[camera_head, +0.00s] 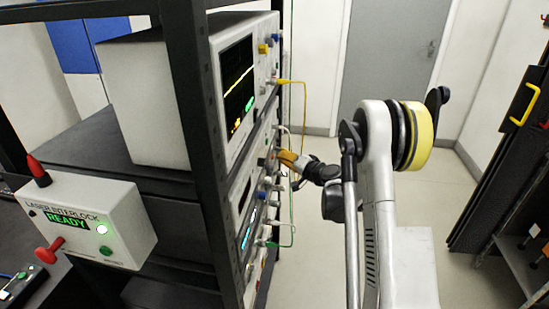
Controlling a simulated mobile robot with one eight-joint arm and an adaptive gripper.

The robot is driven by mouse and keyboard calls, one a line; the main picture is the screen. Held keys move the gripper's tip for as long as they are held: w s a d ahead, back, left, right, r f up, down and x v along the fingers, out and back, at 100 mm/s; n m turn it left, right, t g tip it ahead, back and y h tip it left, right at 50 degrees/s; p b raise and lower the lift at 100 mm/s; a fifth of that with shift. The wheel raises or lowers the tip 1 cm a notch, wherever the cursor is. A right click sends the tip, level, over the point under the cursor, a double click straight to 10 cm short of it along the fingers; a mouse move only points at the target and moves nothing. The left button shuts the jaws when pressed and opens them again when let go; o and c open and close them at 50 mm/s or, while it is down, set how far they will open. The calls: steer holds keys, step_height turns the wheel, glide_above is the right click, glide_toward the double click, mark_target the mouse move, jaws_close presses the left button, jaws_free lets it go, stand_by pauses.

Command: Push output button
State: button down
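The rack of instruments stands left of centre, its front panels seen at a steep angle. A middle instrument (241,190) below the oscilloscope has a dark display and small controls along its right side. My gripper (280,156), dark with an orange-yellow finger part, reaches in from the right close to these controls. I cannot tell whether it touches the panel or whether its fingers are open or shut. The output button cannot be told apart from the other small controls, and the gripper hides part of the panel.
The oscilloscope (238,87) shows a yellow trace. A yellow cable (303,110) and a green cable (293,232) loop out near my gripper. A laser interlock box (120,244) reading READY is at left. A dark rack (505,170) stands at right; floor between is clear.

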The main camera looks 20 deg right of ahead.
steer(key=s+d, duration=0.2)
steer(key=d, duration=0.1)
steer(key=s+d+b, duration=0.1)
steer(key=d, duration=0.1)
steer(key=shift+s, duration=0.15)
stand_by(0.5)
